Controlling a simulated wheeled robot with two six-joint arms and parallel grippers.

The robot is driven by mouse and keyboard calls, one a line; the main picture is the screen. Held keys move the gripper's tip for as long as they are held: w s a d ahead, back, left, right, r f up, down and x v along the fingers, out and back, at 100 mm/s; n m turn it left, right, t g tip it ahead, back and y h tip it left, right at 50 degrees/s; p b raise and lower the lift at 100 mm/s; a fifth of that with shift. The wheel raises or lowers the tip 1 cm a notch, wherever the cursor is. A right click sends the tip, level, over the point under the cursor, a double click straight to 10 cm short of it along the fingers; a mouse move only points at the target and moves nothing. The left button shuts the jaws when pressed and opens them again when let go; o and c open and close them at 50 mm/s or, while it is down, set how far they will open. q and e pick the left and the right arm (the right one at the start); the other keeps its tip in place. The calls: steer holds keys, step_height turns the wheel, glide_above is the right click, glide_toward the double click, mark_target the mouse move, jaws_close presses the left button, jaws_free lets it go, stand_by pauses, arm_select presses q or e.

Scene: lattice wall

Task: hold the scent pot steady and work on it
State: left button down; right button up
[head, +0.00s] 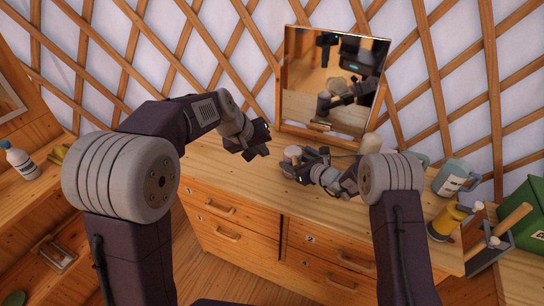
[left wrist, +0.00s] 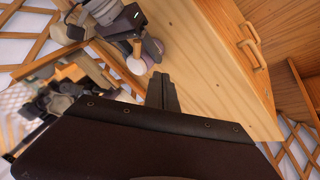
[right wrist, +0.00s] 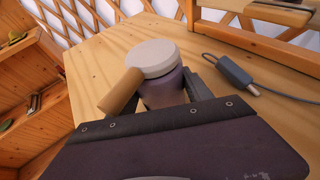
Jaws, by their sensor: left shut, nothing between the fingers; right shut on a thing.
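The scent pot (right wrist: 161,90) is a dark purplish pot with a pale round lid (right wrist: 153,57) and a stubby wooden handle (right wrist: 120,92). It stands on the wooden dresser top, and its lid shows in the head view (head: 292,152). My right gripper (head: 297,163) is shut on the pot, with a finger on either side of its body in the right wrist view (right wrist: 165,92).
A framed mirror (head: 335,82) stands at the back. A cable with a grey connector (right wrist: 235,75) lies right of the pot. The dresser top's left part is clear.

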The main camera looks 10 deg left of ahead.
mark_target(294, 157)
arm_select(q)
steer(key=s+d+r+n+g+h, duration=0.3)
steer(key=s+d+r+n+h, duration=0.1)
steer(key=s+d+n, duration=0.15)
steer(key=w+a+f+n+h, duration=0.85)
steer(key=a+f+n, duration=0.25)
steer(key=a+n, duration=0.15)
steer(key=x, duration=1.3)
steer(key=shift+m, duration=0.3)
steer(key=shift+w+d+f+y, duration=0.1)
steer(key=shift+y, duration=0.15)
